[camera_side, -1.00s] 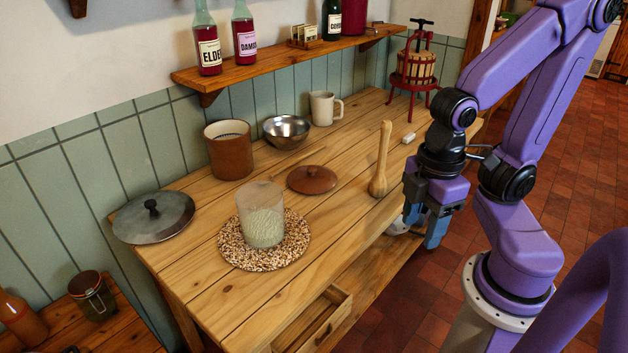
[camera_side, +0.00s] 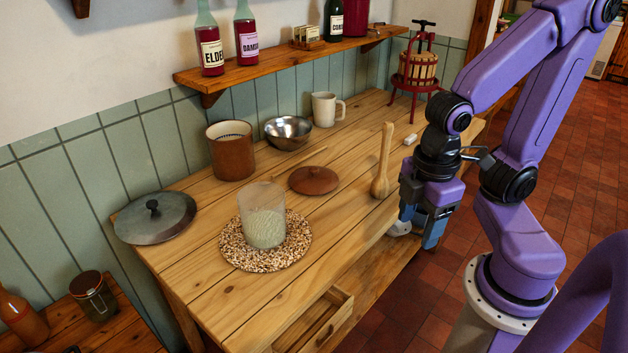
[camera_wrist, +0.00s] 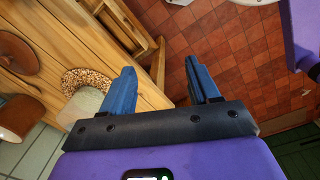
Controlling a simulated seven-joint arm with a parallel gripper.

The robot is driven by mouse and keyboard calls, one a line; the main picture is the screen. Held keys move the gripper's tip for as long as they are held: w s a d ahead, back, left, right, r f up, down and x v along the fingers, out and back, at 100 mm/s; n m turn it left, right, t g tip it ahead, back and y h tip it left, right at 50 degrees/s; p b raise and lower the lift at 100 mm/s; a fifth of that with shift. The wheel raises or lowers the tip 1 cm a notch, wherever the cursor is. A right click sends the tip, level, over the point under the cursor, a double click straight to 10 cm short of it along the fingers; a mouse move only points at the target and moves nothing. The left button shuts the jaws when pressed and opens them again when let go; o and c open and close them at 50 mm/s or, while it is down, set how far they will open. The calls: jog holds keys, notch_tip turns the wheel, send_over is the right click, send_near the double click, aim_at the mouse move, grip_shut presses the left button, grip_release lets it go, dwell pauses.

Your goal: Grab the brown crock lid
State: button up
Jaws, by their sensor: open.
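The brown crock lid (camera_side: 313,180) lies flat on the pine table, its small knob up, between the woven mat and the wooden pestle. The brown crock (camera_side: 231,150) stands open behind it to the left. My gripper (camera_side: 420,222) is open and empty at the table's front right edge, pointing down, well to the right of the lid and apart from it. In the wrist view my two blue fingers (camera_wrist: 160,68) are spread with nothing between them.
A wooden pestle (camera_side: 382,162) stands upright between my gripper and the lid. A glass jar (camera_side: 263,212) sits on the woven mat (camera_side: 236,248). A metal bowl (camera_side: 287,132) and a mug (camera_side: 325,109) stand behind. A drawer (camera_side: 322,322) is pulled out at the front.

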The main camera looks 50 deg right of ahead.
jog(key=w+d+f+n+t+h, duration=0.2)
jog(key=w+d+f+n+h, duration=0.15)
jog(key=w, duration=0.65)
jog(key=w+d+f+n+t+h, duration=0.25)
jog(key=w+h, duration=0.25)
jog(key=w, duration=0.4)
jog(key=n+t+h, duration=0.2)
jog(key=n+t, duration=0.2)
jog(key=n, duration=0.3)
send_near(314, 171)
jog(key=shift+y, duration=0.25)
jog(key=x, duration=0.9)
jog(key=shift+d+r, duration=0.1)
jog(key=shift+d, duration=0.05)
jog(key=shift+c, duration=0.3)
jog(key=c, duration=1)
grip_shut()
jog(key=shift+r, duration=0.2)
